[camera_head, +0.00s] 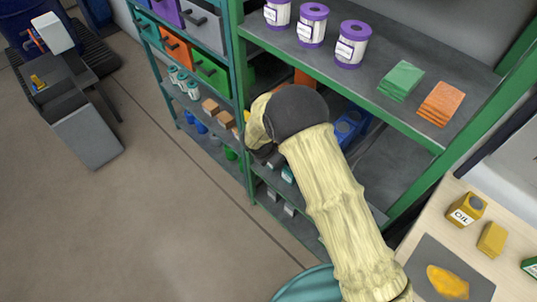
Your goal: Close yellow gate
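I cannot make out a yellow gate in the head view. My arm, in a pale yellow cover with a dark joint, reaches up from the bottom right to the green shelving. Its far end bends down at the shelf's front post. A dark part there, which seems to be my gripper (270,157), is mostly hidden behind the arm. I cannot see its fingertips or whether it holds anything.
The green shelf rack (243,80) holds purple-lidded tubs (312,25), green cards (400,80), orange cards (441,103) and bins. A workbench (416,250) with an oil can (466,208) stands at right. A grey machine (75,110) stands at left. The floor between is clear.

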